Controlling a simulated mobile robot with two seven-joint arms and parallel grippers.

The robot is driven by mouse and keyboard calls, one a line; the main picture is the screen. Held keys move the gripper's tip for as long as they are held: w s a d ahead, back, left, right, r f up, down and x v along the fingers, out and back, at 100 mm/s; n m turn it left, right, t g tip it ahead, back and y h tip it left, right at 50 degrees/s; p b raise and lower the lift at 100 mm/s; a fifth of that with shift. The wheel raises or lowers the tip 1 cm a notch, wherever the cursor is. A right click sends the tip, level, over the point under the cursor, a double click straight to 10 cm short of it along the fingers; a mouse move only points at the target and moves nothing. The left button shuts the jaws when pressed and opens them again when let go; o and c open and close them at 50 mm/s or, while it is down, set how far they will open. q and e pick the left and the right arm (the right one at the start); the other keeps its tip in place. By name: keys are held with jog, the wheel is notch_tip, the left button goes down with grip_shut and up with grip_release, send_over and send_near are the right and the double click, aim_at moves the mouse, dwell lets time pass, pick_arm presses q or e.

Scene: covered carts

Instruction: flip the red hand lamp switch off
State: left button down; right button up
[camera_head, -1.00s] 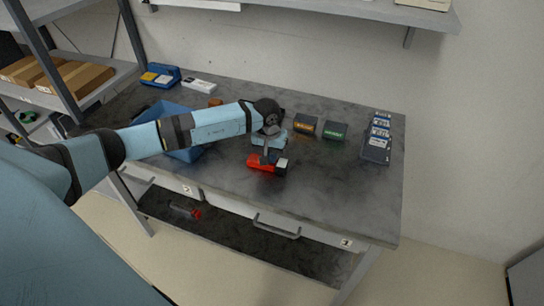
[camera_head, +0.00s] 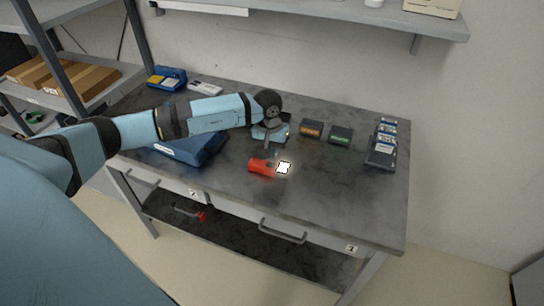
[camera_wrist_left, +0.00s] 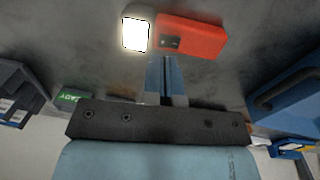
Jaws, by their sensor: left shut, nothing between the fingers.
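The red hand lamp (camera_head: 261,168) lies on the dark grey worktop, with its square front glowing bright white. In the left wrist view the lamp's red body (camera_wrist_left: 200,38) lies beside the lit panel (camera_wrist_left: 135,33), and a small dark switch (camera_wrist_left: 169,43) shows on the body. My left gripper (camera_head: 268,153) is shut and empty, pointing down right at the lamp. In the left wrist view its fingertips (camera_wrist_left: 167,60) are close to the switch side of the lamp; I cannot tell whether they touch. My right gripper is not in view.
Behind the lamp stand an orange-labelled box (camera_head: 311,129) and a green-labelled box (camera_head: 340,135). Dark boxes with pale labels (camera_head: 381,152) are at the right. A blue container (camera_head: 190,148) sits left, partly under my arm. The worktop's front right is clear.

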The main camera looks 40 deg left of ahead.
aim_at(273, 165)
pick_arm(q)
notch_tip(273, 165, up, 10)
jog(key=b, duration=0.1)
jog(key=shift+d+b, duration=0.2)
jog(key=shift+b, duration=0.1)
